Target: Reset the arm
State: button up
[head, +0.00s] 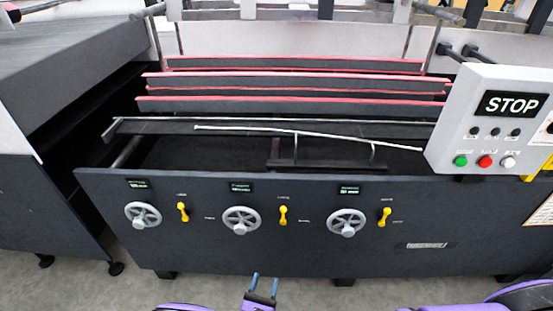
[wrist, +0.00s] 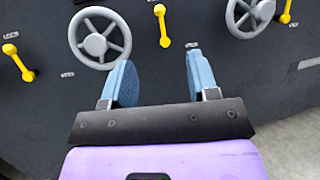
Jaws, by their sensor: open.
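My gripper (head: 263,286) shows at the bottom middle of the head view, low in front of the machine's dark front panel. In the wrist view its two blue fingers (wrist: 158,82) are spread apart with nothing between them. Behind the fingers in that view are a grey handwheel (wrist: 100,38) and a yellow lever (wrist: 161,24) on the panel. The gripper appears apart from both. The purple part of my arm fills the bottom of the wrist view.
The panel carries handwheels (head: 241,219) and yellow levers (head: 283,215) in a row. A grey control box (head: 498,120) with a STOP screen and coloured buttons stands at the right. Red-edged bars (head: 290,82) lie behind the panel. Grey floor (head: 210,288) is open in front.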

jog(key=w+d+r+m+g+h, duration=0.2)
jog(key=w+r+m+g+h, duration=0.35)
jog(key=r, duration=0.45)
jog(key=w+d+r+m+g+h, duration=0.1)
jog(key=w+r+m+g+h, duration=0.3)
jog(key=r+m+g, duration=0.5)
jog(key=w+d+r+m+g+y, duration=0.1)
jog(key=d+r+m+g, duration=0.1)
jog(key=d+r, duration=0.35)
jog(key=w+d+r+m+g+y, duration=0.1)
jog(key=d+r+m+g, duration=0.1)
jog(key=r, duration=0.6)
jog(key=d+r+m+g+y, duration=0.2)
jog(key=d+r, duration=0.2)
jog(key=r, duration=0.3)
jog(key=s+d+r+m+g+y, duration=0.1)
jog(key=s+d+r+m+y, duration=0.2)
jog(key=d+r, duration=0.4)
jog(key=s+d+r+m+g+y, duration=0.1)
jog(key=s+d+r+m+y, duration=0.25)
jog(key=d+r, duration=0.35)
jog(key=s+d+r+m+t+y, duration=0.2)
jog(key=s+r+m+t, duration=0.1)
jog(key=s+r, duration=0.2)
jog(key=s+d+r+m+t+y, duration=0.2)
jog(key=s+r, duration=0.3)
jog(key=s, duration=0.4)
jog(key=shift+s+d+m+t+y, duration=0.35)
jog(key=shift+d+m+t+y, duration=0.05)
jog(key=shift+d+t, duration=0.3)
